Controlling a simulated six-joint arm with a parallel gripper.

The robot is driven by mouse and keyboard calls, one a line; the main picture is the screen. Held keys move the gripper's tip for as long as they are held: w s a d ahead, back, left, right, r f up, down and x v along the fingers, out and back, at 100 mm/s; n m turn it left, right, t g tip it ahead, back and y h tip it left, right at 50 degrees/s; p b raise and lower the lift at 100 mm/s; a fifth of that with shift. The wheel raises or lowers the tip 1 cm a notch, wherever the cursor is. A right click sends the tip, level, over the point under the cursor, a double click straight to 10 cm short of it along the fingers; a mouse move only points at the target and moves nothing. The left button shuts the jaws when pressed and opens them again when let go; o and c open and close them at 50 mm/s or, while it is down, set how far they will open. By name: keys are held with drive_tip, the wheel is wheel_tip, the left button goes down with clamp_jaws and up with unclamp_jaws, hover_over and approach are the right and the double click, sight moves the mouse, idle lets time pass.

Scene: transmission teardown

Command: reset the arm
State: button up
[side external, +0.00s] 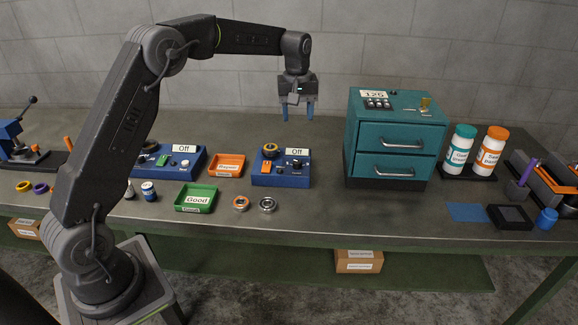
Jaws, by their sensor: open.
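My gripper (297,110) has blue fingers that point down. It is open and empty, raised above the back of the workbench (320,205). It hangs in the air above and behind the blue test box (282,181) labelled "Off", to the left of the teal drawer cabinet (398,135). Nothing touches the fingers. The arm reaches up from its base at the front left and bends over toward the bench.
A green "Good" tray (195,199), an orange tray (227,166) and two metal rings (241,203) lie on the bench. Two labelled bottles (459,150) stand right of the cabinet. A blue press (22,142) is at far left. The front middle of the bench is mostly clear.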

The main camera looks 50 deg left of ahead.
drive_tip(key=s+d+r+m+t, duration=0.1)
drive_tip(key=s+d+r+m, duration=0.2)
drive_tip(key=s+d+r, duration=0.35)
drive_tip(key=s+d+r+m+t, duration=0.2)
drive_tip(key=s+d+r+m, duration=0.15)
drive_tip(key=s, duration=0.65)
drive_tip(key=s+d+f+m+t, duration=0.1)
drive_tip(key=s+f+m, duration=0.1)
drive_tip(key=s, duration=0.6)
drive_tip(key=s+d+f+m+t, duration=0.1)
drive_tip(key=s+d+m, duration=0.1)
drive_tip(key=s, duration=0.7)
drive_tip(key=shift+d+f, duration=0.15)
drive_tip(key=shift+f, duration=0.25)
